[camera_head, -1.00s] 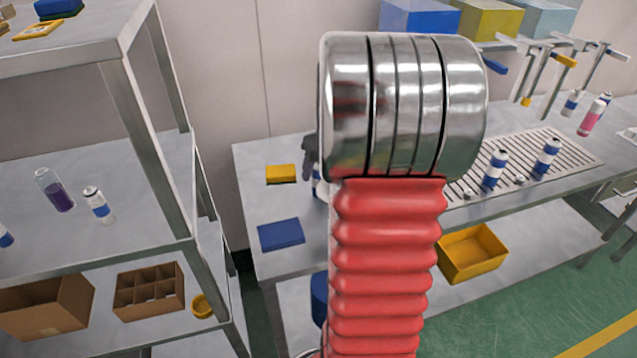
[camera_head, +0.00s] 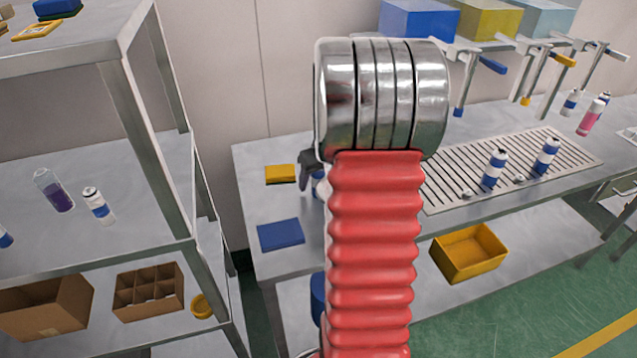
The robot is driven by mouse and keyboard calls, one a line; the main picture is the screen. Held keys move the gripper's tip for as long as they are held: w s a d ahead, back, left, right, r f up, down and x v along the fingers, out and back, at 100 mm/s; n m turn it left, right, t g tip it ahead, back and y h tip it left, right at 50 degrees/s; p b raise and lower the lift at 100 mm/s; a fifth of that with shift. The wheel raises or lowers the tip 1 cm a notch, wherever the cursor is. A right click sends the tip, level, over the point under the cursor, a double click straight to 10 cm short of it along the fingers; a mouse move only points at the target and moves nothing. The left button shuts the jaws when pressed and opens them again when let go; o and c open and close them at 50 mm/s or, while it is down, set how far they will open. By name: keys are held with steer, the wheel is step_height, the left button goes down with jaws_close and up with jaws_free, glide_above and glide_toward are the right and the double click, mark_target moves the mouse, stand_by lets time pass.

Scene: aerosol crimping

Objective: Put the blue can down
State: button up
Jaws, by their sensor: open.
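A white can with a blue band (camera_head: 319,184) stands on the workbench behind my arm, mostly hidden by its red sleeve. My dark gripper (camera_head: 307,172) shows only in part, just left of this can. It is open; whether its jaws touch the can is hidden. Two similar blue-banded cans, one (camera_head: 494,168) and another (camera_head: 546,156), stand upright on the slatted grate.
The workbench (camera_head: 262,205) carries a yellow tray (camera_head: 280,174), a blue tray (camera_head: 281,234) and the slatted grate (camera_head: 440,192). A pink can (camera_head: 591,118) stands at the far right. A shelf rack (camera_head: 140,135) stands on the left. A yellow bin (camera_head: 468,253) sits below the bench.

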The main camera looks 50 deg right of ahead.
steer(key=shift+w+f, duration=0.1)
steer(key=shift+f, duration=0.1)
steer(key=shift+c, duration=0.4)
steer(key=c, duration=1.1)
steer(key=shift+r, duration=0.1)
step_height(320, 180, up, 10)
steer(key=shift+f, duration=0.1)
stand_by(0.6)
